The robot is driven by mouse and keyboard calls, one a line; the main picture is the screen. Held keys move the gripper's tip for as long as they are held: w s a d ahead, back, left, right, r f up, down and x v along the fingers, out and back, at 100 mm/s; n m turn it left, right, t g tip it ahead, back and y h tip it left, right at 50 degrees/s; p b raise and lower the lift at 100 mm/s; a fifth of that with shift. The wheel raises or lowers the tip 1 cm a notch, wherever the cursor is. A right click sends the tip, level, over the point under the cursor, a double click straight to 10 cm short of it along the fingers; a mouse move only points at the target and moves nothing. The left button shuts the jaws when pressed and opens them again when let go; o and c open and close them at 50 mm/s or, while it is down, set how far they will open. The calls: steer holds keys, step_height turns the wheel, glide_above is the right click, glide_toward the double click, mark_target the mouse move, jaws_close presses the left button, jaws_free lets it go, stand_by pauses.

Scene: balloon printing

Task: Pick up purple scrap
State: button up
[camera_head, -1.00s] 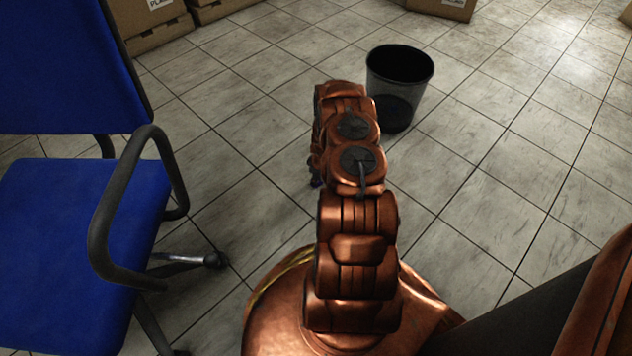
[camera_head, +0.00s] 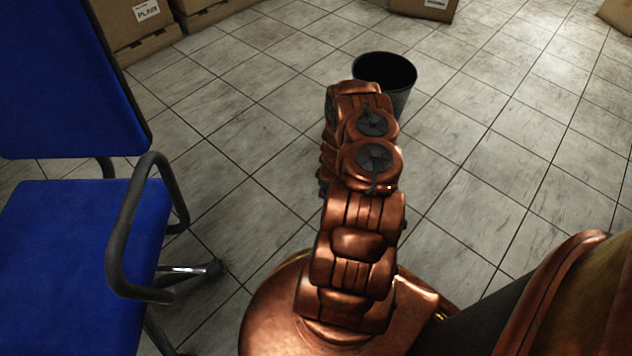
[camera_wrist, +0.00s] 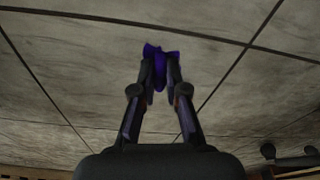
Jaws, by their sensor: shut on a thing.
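The purple scrap (camera_wrist: 160,57) is a crumpled dark purple piece at the top middle of the wrist view. My gripper (camera_wrist: 161,72) is shut on it, with both fingertips pressed against its sides. The scrap appears in front of the grey tiled floor; its height above the floor is hard to tell. In the head view my arm hides the gripper and the scrap.
A black wastebasket (camera_head: 393,82) stands on the floor just beyond my arm. A blue office chair (camera_head: 65,240) with black armrests is close on the left. Cardboard boxes (camera_head: 140,28) stand at the back. Open tiled floor (camera_head: 500,130) lies to the right.

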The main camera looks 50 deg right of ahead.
steer(key=shift+s+d+r+p, duration=0.1)
steer(key=shift+s+r+p, duration=0.1)
steer(key=shift+s+p, duration=1.25)
steer(key=shift+s+r+p, duration=0.15)
steer(key=shift+s+p, duration=0.45)
steer(key=shift+s, duration=1.65)
